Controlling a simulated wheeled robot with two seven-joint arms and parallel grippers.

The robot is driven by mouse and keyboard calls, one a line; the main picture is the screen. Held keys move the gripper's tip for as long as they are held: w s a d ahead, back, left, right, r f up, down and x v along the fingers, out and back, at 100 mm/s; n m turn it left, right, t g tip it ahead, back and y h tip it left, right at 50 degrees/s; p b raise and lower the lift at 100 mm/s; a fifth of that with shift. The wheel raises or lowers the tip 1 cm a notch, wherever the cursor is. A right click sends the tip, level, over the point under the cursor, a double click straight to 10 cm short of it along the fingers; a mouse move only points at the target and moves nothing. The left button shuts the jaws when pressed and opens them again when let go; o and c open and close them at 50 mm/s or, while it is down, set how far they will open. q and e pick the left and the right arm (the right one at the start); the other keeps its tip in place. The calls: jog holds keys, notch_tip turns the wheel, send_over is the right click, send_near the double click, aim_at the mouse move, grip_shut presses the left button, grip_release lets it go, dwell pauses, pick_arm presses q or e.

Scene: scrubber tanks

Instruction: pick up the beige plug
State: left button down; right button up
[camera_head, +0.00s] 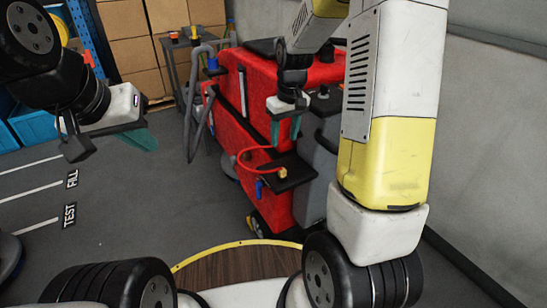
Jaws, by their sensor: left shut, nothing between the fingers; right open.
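The beige plug (282,172) looks small and yellowish. It lies on a black shelf (298,178) on the side of the red scrubber, at the end of a red cable (243,158). My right gripper (285,138) hangs above the shelf with its teal fingers pointing down and apart. It is open and empty, a short way above the plug in the picture and not touching it. My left gripper (148,143) is at the upper left, far from the plug, shut and empty.
The red scrubber (225,120) fills the middle, with a grey hose (190,120) at its left. A blue connector (259,188) hangs by the shelf's left edge. Cardboard boxes (125,35) and a blue rack stand behind.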

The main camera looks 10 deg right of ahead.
jog(key=g, duration=0.1)
send_over(282, 169)
jog(key=shift+n+h, duration=0.3)
jog(key=shift+n, duration=0.1)
notch_tip(282, 169, down, 8)
jog(key=shift+w+f, duration=0.1)
jog(key=shift+f, duration=0.1)
notch_tip(282, 169, down, 8)
jog(key=shift+r, duration=0.1)
jog(key=shift+c, duration=0.5)
grip_shut()
